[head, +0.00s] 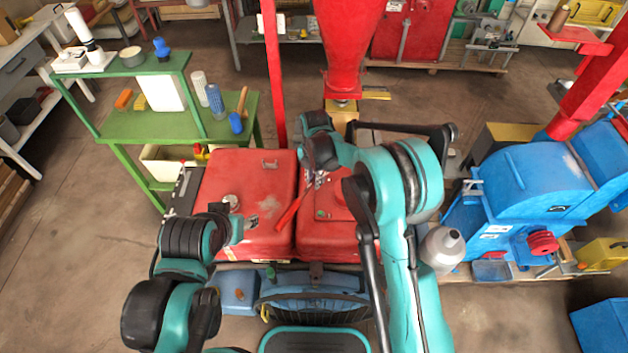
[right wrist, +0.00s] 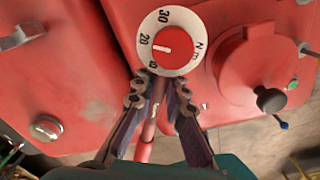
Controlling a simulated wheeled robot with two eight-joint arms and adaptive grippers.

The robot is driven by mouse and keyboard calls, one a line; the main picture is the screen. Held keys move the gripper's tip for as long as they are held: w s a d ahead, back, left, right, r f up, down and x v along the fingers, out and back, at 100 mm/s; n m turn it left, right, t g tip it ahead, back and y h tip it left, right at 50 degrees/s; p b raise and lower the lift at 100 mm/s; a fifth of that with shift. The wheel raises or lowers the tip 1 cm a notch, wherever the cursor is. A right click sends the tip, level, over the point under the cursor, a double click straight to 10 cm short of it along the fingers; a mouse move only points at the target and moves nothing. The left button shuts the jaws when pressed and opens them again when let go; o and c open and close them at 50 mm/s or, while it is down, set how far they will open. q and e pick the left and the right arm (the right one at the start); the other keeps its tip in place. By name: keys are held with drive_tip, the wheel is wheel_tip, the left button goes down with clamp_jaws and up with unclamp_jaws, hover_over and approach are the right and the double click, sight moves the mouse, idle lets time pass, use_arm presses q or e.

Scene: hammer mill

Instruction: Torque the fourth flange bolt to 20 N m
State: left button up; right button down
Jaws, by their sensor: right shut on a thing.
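The torque wrench shows in the head view as a red handle (head: 290,213) slanting over the red mill housing. My right gripper (head: 314,180) is at its upper end. In the right wrist view, my right gripper (right wrist: 159,98) is shut on the wrench shaft, with a finger on each side. Just beyond the fingertips is a white dial (right wrist: 178,67) with a red knob, marked 10, 20, 30 and N m. The knob's white mark points left, near 10 to 20; the exact value is unclear. I cannot make out the flange bolts.
The red mill housing (head: 240,180) fills the middle. A round red cover (right wrist: 245,75) with a dark knob (right wrist: 270,99) sits beside the dial. A green bench (head: 150,122) stands left, a blue machine (head: 530,180) right. A grey bottle (head: 442,248) is near my right arm.

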drive_tip(key=shift+f+b, duration=0.5)
drive_tip(key=shift+f, duration=0.05)
idle(0.5)
drive_tip(key=shift+w+a+m, duration=0.15)
drive_tip(key=shift+a+m, duration=0.1)
drive_tip(key=shift+m, duration=0.45)
drive_tip(key=shift+w+a+m, duration=0.2)
drive_tip(key=shift+m, duration=0.5)
drive_tip(key=shift+m, duration=0.3)
wheel_tip(320, 180, up, 5)
drive_tip(key=shift+r+p, duration=0.1)
drive_tip(key=shift+p, duration=1.15)
